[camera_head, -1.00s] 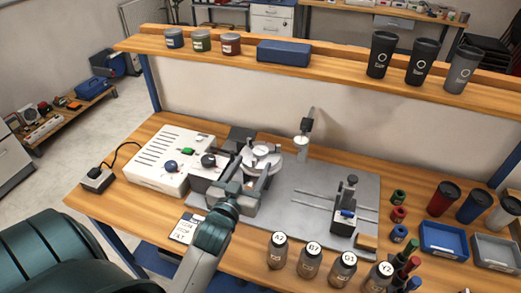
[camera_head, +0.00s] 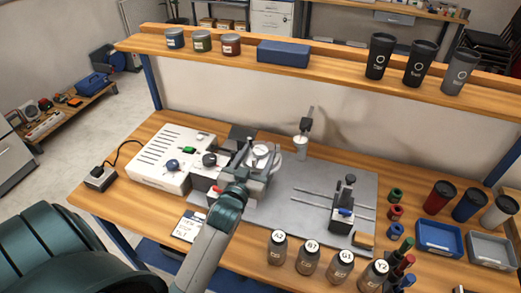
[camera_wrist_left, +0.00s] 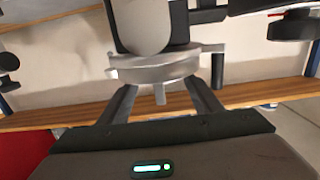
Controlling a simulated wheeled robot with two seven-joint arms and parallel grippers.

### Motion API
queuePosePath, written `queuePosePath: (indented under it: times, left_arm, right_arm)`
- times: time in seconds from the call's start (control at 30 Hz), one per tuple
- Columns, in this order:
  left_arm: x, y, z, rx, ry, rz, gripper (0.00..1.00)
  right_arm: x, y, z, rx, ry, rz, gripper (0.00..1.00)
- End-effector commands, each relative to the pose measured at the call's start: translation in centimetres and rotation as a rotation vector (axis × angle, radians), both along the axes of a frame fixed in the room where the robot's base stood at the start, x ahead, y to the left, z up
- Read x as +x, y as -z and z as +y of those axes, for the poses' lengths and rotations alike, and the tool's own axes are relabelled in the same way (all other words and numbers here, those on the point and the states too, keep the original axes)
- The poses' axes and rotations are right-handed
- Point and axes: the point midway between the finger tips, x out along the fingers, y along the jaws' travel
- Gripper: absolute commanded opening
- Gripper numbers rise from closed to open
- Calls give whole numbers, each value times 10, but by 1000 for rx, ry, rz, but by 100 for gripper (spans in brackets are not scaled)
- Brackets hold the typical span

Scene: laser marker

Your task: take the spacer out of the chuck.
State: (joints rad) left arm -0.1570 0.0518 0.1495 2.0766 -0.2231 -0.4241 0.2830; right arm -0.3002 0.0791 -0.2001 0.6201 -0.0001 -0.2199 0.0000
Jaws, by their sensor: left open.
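The chuck is a grey, round, jawed part on the rotary fixture of the laser marker (camera_head: 222,163); it shows in the left wrist view (camera_wrist_left: 155,72). A pale rounded piece (camera_head: 260,150) sits at the chuck in the head view. A pale rounded body also shows in the left wrist view (camera_wrist_left: 145,30); I cannot tell for sure which part is the spacer. My left gripper (camera_head: 258,162) is open, its fingers to either side of the chuck area; whether they touch anything is unclear. The fingers and wrist partly hide the chuck. My right gripper is out of view.
A white control box (camera_head: 165,158) stands left of the fixture. A grey base plate (camera_head: 300,205) carries a black-topped stand (camera_head: 346,205). Labelled bottles (camera_head: 308,257) line the front. Blue (camera_head: 438,240) and grey (camera_head: 493,250) trays sit right. A shelf (camera_head: 340,72) runs above.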

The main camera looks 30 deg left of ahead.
Motion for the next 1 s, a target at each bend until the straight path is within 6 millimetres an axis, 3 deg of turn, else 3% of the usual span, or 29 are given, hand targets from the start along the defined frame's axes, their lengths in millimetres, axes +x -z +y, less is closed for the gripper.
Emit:
queuePosePath:
  times: [0.37, 0.53, 0.57, 1.0]
  left_arm:
    - [0, 0, 0, 0, 0, 0, 56]
    - [-1, 0, 0, 0, 0, 0, 16]
    - [-1, 0, 0, 0, 0, 0, 13]
    - [1, -5, 0, 0, 0, -1, 13]
  right_arm:
    - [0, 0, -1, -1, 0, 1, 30]
    - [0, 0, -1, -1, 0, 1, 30]
    - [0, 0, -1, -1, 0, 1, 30]
    - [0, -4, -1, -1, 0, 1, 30]
